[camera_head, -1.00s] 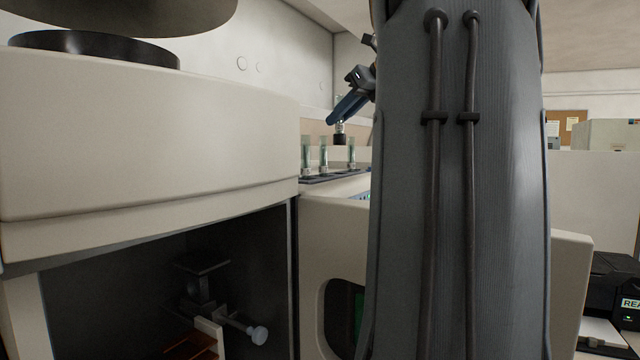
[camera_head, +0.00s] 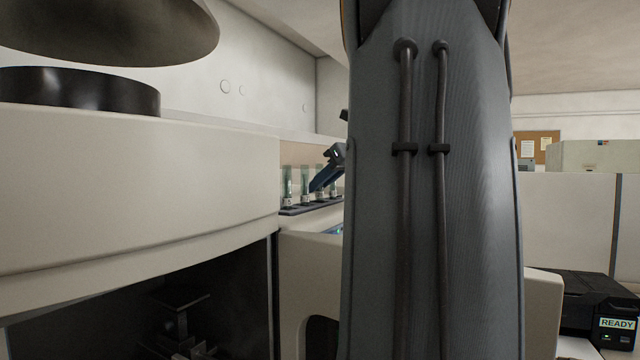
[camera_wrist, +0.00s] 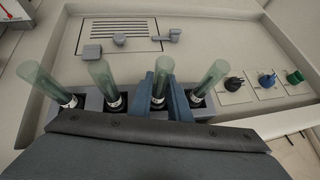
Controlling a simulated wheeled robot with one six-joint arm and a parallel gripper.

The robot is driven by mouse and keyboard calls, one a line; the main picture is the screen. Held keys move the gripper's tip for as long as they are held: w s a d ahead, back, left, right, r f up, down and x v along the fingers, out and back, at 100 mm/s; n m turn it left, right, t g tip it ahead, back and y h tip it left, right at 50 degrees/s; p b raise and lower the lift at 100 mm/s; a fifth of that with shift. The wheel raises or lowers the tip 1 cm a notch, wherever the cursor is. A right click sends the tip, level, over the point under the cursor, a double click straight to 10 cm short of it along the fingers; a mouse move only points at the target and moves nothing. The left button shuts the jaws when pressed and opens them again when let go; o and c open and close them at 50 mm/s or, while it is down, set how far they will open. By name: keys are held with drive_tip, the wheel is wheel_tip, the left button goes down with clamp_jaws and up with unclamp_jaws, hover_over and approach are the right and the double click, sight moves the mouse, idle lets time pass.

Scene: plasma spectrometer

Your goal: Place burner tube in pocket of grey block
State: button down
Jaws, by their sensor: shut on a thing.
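The burner tube (camera_wrist: 159,80) is a green translucent tube with a pale collar. My gripper (camera_wrist: 163,92) is shut on it, one blue finger on each side. It stands third from the left in the row in the wrist view, at a pocket of the grey block (camera_wrist: 92,101). Its lower end is level with those of its neighbours. I cannot tell whether it rests on the pocket floor. In the head view my gripper (camera_head: 318,183) is low at the block (camera_head: 296,211), and my arm hides the block's right part.
Similar green tubes stand in the block at left (camera_wrist: 50,85), centre-left (camera_wrist: 106,85) and right (camera_wrist: 208,80). Behind is a pale panel with a vent (camera_wrist: 118,30). Black, blue and green knobs (camera_wrist: 266,78) sit to the right. A large white instrument housing (camera_head: 140,190) fills the head view's left.

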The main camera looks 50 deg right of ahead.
drive_tip(key=c, duration=1.7)
unclamp_jaws()
drive_tip(key=shift+f, duration=0.15)
drive_tip(key=shift+o, duration=0.2)
drive_tip(key=shift+s+r, duration=0.1)
drive_tip(key=shift+r, duration=0.15)
drive_tip(key=b+v, duration=0.2)
drive_tip(key=v, duration=0.9)
drive_tip(key=shift+s+r, duration=0.25)
drive_tip(key=shift+s, duration=0.05)
